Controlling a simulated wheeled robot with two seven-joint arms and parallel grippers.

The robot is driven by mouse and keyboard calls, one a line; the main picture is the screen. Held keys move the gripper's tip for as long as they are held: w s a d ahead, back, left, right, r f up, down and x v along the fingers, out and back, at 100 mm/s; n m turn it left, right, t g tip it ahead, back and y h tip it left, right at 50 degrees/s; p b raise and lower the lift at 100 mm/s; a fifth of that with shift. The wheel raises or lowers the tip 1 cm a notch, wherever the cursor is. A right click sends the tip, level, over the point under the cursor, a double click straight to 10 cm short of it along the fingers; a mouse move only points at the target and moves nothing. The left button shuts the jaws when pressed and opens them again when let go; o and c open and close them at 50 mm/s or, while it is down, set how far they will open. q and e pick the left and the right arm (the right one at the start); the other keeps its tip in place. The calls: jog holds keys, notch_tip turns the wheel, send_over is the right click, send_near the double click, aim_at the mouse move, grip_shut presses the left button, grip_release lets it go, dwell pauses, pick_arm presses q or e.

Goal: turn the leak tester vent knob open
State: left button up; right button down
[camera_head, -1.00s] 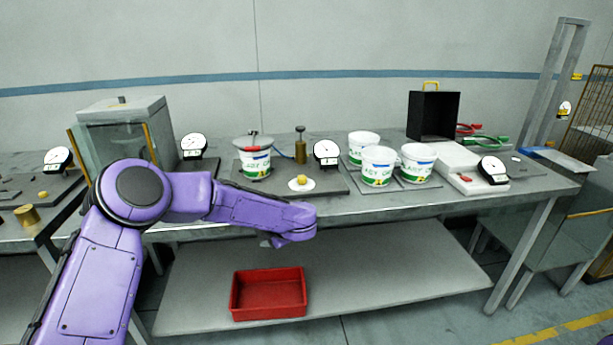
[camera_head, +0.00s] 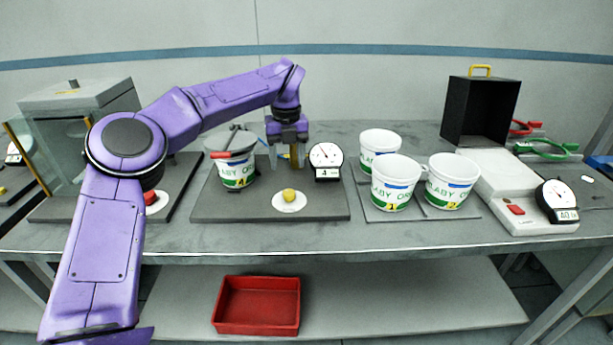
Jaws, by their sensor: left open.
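The leak tester stands on a dark grey plate (camera_head: 240,208) on the bench. A small yellow knob (camera_head: 289,195), which looks like the vent knob, sits on a white disc at the plate's front. A white lidded tub (camera_head: 237,172) with a red-handled clamp on top stands at the left of the plate. A round dial gauge (camera_head: 325,157) is at the right. My left gripper (camera_head: 289,162) points down, open, behind the yellow knob and left of the gauge. A brass cylinder (camera_head: 294,155) shows between its fingers; contact cannot be told. My right gripper is out of view.
Three white tubs (camera_head: 395,184) stand on a plate to the right. Beyond are a white scale (camera_head: 497,178) with a dial and a black box (camera_head: 481,112). A glass-sided case (camera_head: 82,135) is at the left. A red tray (camera_head: 257,305) is on the lower shelf.

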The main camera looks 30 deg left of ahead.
pick_arm(q)
jog(key=shift+w+d+f, duration=0.1)
jog(key=shift+w+f, duration=0.2)
jog(key=shift+f, duration=0.1)
send_over(289, 192)
jog(key=s, duration=0.1)
notch_tip(289, 192, down, 4)
jog(key=shift+f+p, duration=0.2)
jog(key=shift+p, duration=0.2)
jog(key=f, duration=0.1)
jog(key=w+f, duration=0.1)
jog(key=f, duration=0.2)
jog(key=shift+w+f, duration=0.25)
jog(key=shift+f, duration=0.1)
jog(key=shift+s+r, duration=0.2)
jog(key=shift+s, duration=0.15)
jog(key=shift+w, duration=0.1)
jog(key=c, duration=1)
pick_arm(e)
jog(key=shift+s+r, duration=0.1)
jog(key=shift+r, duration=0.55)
